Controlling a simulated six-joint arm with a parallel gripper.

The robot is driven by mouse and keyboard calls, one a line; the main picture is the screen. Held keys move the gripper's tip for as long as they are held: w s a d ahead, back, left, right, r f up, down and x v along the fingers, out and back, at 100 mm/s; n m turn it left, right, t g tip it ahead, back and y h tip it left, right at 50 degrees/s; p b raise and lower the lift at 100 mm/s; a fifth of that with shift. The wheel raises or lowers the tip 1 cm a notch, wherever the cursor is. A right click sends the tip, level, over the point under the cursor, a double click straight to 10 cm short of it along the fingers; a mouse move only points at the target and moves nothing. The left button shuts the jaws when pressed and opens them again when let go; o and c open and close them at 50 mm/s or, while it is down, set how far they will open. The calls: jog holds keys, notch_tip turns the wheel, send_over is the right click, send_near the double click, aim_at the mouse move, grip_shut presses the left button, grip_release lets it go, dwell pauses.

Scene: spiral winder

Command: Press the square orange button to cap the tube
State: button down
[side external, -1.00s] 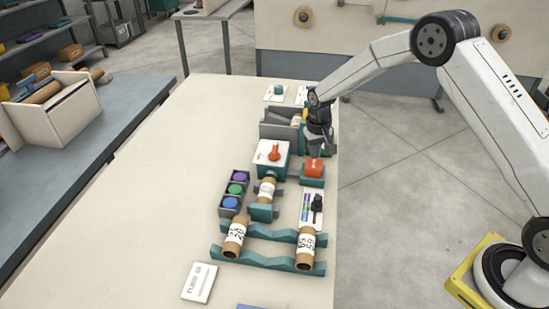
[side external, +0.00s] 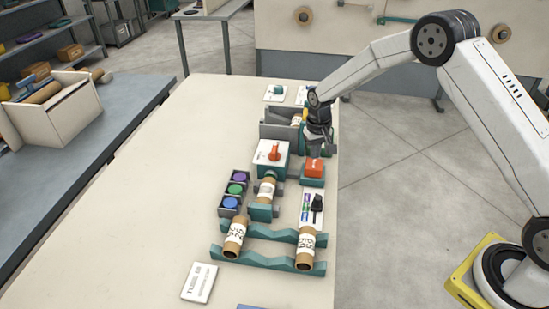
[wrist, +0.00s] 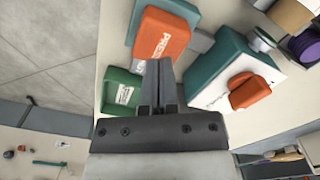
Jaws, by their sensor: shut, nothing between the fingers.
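The square orange button (side external: 314,166) sits on a teal base at the table's right side, beside the white-topped box with the orange knob (side external: 274,152). In the wrist view the orange button (wrist: 162,42) shows lettering and lies just past my fingertips, a little left. My gripper (side external: 327,151) is shut and empty, pointing down just behind the button; its fingers (wrist: 158,68) appear apart from it, though the exact height gap is hard to tell. A cardboard tube (side external: 267,190) with a white label lies in the teal holder in front of the box.
A rack (side external: 232,204) holds purple, green and blue round pieces. Two labelled tubes (side external: 234,238) (side external: 306,247) rest on teal rails. A grey bin (side external: 278,130) stands behind the box. The table's left side is clear.

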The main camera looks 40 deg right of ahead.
aim_at(314, 163)
jog(key=shift+f, duration=2.2)
jog(key=shift+r, duration=0.15)
dwell(0.4)
jog(key=shift+r, duration=3.85)
jog(key=shift+s+a+r, duration=0.15)
jog(key=shift+s+r, duration=0.2)
jog(key=shift+s, duration=0.05)
jog(key=s+a+r+n+t, duration=0.1)
jog(key=s+r, duration=0.2)
jog(key=s, duration=0.9)
jog(key=s+a+r+n+t, duration=0.1)
jog(key=s+a+r+n, duration=0.1)
jog(key=s, duration=1)
jog(key=shift+r+t, duration=0.3)
jog(key=shift+r, duration=0.3)
